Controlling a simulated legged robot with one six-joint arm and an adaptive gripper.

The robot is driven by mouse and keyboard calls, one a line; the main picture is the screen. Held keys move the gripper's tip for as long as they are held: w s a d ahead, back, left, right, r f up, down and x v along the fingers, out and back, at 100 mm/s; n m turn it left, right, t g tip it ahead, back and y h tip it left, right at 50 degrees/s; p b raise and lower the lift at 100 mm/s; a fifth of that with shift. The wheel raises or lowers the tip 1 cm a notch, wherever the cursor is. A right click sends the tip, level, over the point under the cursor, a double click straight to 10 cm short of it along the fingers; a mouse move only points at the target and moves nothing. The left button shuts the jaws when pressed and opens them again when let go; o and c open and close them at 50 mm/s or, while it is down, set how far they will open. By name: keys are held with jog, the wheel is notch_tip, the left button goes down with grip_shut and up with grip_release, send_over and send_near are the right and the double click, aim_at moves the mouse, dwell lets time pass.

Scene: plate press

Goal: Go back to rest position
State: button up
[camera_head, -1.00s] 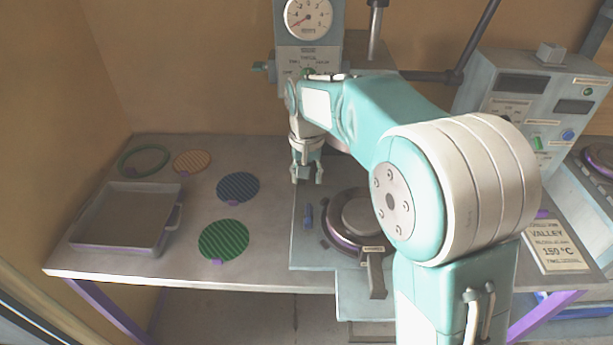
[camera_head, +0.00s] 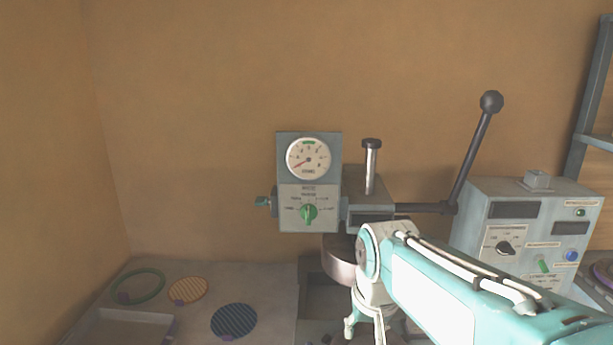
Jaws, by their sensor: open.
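My gripper (camera_head: 367,333) hangs at the bottom middle, in front of the press. Its fingers point down and are apart, with nothing seen between them; the tips reach the bottom edge of the picture. My teal and white arm runs from the lower right to it and hides part of the press base. The press (camera_head: 369,208) has a panel with a round gauge (camera_head: 308,158) and a green knob (camera_head: 309,214). Its long dark lever (camera_head: 474,150) with a ball end points up to the right.
A grey control box (camera_head: 525,225) stands to the right of the press. On the table at the lower left are a green ring (camera_head: 138,298), an orange disc (camera_head: 188,290), a blue striped disc (camera_head: 234,321) and a grey tray (camera_head: 125,319), partly cut off. The wall behind is bare.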

jog(key=s+d+t, duration=0.1)
jog(key=s+d, duration=0.1)
jog(key=s, duration=0.5)
jog(key=s+d+f+t, duration=0.1)
jog(key=s+d+t, duration=0.1)
jog(key=s, duration=0.5)
jog(key=shift+d+f, duration=0.25)
jog(key=shift+d, duration=0.6)
